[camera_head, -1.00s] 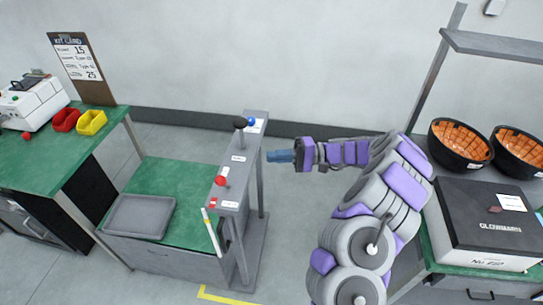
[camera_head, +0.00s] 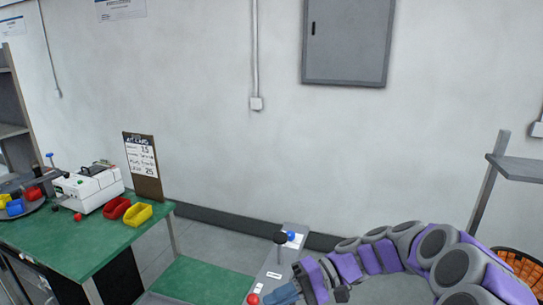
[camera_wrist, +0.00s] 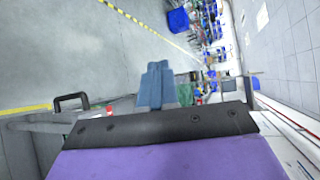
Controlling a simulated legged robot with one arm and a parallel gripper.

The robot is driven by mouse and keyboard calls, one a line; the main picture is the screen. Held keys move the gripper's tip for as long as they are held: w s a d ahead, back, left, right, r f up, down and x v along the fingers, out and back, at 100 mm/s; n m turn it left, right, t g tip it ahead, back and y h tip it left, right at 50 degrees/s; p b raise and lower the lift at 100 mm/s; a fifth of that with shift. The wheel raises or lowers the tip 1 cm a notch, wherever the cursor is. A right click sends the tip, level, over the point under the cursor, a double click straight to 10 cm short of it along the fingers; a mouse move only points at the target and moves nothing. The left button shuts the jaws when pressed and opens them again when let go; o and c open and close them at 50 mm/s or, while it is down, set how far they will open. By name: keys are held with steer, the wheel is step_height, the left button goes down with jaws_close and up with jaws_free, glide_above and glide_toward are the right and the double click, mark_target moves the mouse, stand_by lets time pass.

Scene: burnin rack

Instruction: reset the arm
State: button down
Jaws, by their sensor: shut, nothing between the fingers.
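My gripper (camera_head: 284,294) shows at the bottom edge of the head view, at the end of my purple and grey arm, which reaches in from the right. Its blue fingers are together and empty. They also show closed in the wrist view (camera_wrist: 155,85). In the head view the gripper is just in front of the grey lever stand (camera_head: 270,272), which has a black knob, a blue knob and a red knob. I cannot tell whether it touches the stand.
The green bench (camera_head: 85,240) at left carries a white machine (camera_head: 90,188), a red bin (camera_head: 113,208), a yellow bin (camera_head: 138,214) and a clipboard (camera_head: 142,165). A grey wall cabinet (camera_head: 347,40) hangs above. A black bowl with orange lining (camera_head: 522,268) is at lower right.

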steer(key=s+a+r+n+h, duration=0.1)
steer(key=s+h, duration=0.3)
steer(key=s, duration=0.5)
steer(key=s+d+f+m+t+h, duration=0.1)
steer(key=s+d+f+h, duration=0.1)
steer(key=s+d+h, duration=0.3)
steer(key=s+d+f+m+t+h, duration=0.1)
steer(key=s+d+f+t+h, duration=0.1)
steer(key=s+d+h, duration=0.3)
steer(key=s+d+f, duration=0.1)
steer(key=s+d, duration=0.3)
steer(key=s, duration=0.4)
steer(key=shift+s, duration=0.15)
